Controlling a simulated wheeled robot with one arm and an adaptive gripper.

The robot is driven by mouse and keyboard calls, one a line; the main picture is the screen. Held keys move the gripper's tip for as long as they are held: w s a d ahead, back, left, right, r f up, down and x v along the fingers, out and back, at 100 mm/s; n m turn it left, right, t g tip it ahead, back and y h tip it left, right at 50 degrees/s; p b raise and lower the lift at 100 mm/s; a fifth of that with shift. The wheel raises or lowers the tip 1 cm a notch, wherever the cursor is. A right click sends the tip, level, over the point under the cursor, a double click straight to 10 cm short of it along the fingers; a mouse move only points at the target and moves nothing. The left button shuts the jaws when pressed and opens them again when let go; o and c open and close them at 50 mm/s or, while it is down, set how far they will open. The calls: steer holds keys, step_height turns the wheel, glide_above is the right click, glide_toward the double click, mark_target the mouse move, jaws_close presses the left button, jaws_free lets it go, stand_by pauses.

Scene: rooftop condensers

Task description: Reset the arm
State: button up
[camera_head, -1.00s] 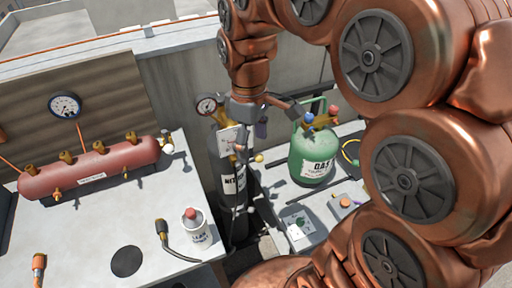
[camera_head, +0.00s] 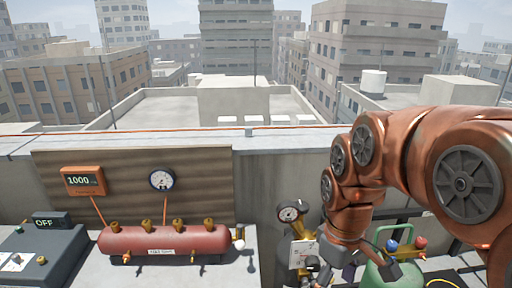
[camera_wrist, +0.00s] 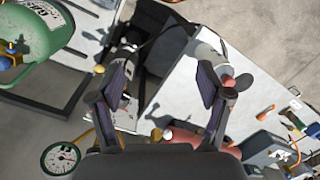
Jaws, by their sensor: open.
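My copper-coloured arm comes in from the right in the head view, bends over, and points down. The white bench and grey floor show below and between the fingers.
A red manifold (camera_head: 165,240) lies on the white bench at left, below a wall gauge (camera_head: 162,180) and an orange display (camera_head: 83,180) reading 1000. A grey box (camera_head: 40,258) with an OFF display stands far left. The parapet (camera_head: 165,143) runs behind; buildings lie beyond.

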steer(key=s+f+m, duration=0.2)
steer(key=s+m, duration=0.1)
steer(key=s, duration=0.4)
steer(key=s+f+m, duration=0.3)
steer(key=s, duration=0.4)
steer(key=shift+d+g, duration=0.3)
steer(key=shift+d, duration=0.05)
steer(key=shift+c, duration=0.3)
stand_by(0.7)
